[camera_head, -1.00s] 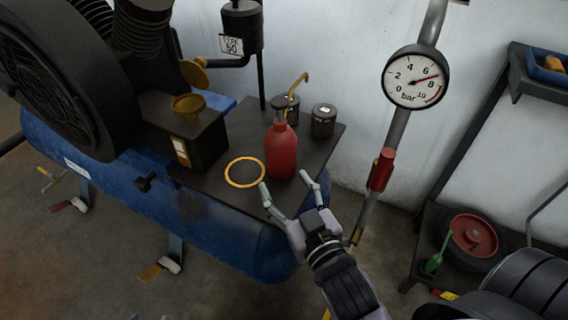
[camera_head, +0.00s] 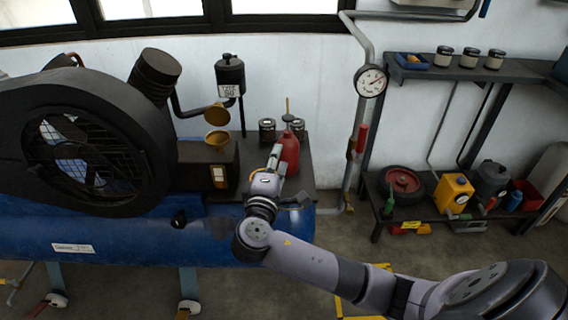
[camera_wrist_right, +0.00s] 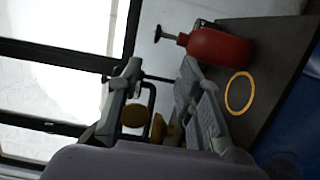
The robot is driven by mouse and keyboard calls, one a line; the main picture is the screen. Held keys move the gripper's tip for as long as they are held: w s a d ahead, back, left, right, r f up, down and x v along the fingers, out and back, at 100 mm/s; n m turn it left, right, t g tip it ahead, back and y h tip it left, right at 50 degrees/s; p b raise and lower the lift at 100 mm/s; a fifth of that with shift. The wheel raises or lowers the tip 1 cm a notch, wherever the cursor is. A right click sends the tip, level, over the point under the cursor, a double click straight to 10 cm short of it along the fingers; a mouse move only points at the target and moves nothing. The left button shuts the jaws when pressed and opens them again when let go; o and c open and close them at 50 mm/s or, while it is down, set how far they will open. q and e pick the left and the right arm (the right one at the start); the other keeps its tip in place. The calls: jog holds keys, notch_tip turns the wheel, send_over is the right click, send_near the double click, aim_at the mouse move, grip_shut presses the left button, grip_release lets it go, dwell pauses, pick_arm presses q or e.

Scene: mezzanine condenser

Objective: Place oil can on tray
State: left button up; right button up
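The red oil can (camera_head: 289,152) stands upright on a dark flat plate (camera_head: 306,168), apparently the tray, on the blue compressor. In the right wrist view the picture is turned, and the can (camera_wrist_right: 220,47) shows beside a yellow ring (camera_wrist_right: 239,93) on the plate (camera_wrist_right: 270,38). My right gripper (camera_head: 280,162) is close in front of the can in the head view. In the wrist view its fingers (camera_wrist_right: 160,68) are spread with nothing between them; the can lies beyond one finger. Whether that finger touches it is unclear. My left gripper is out of view.
Two dark jars (camera_head: 267,131) stand behind the can. A black box (camera_head: 208,170) with a brass funnel (camera_head: 216,139) is left of it. A pipe with a gauge (camera_head: 370,80) rises at right. A loaded shelf (camera_head: 375,205) stands farther right.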

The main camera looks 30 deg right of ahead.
send_near(287, 122)
jog(key=x, duration=0.4)
jog(key=shift+d+b, duration=0.35)
jog(key=shift+d, duration=0.25)
jog(key=x, duration=0.5)
jog(key=shift+w+a, duration=0.2)
jog(key=shift+w, duration=0.2)
jog(key=shift+w+d, duration=0.15)
jog(key=shift+c, duration=1)
jog(key=c, duration=0.4)
grip_shut()
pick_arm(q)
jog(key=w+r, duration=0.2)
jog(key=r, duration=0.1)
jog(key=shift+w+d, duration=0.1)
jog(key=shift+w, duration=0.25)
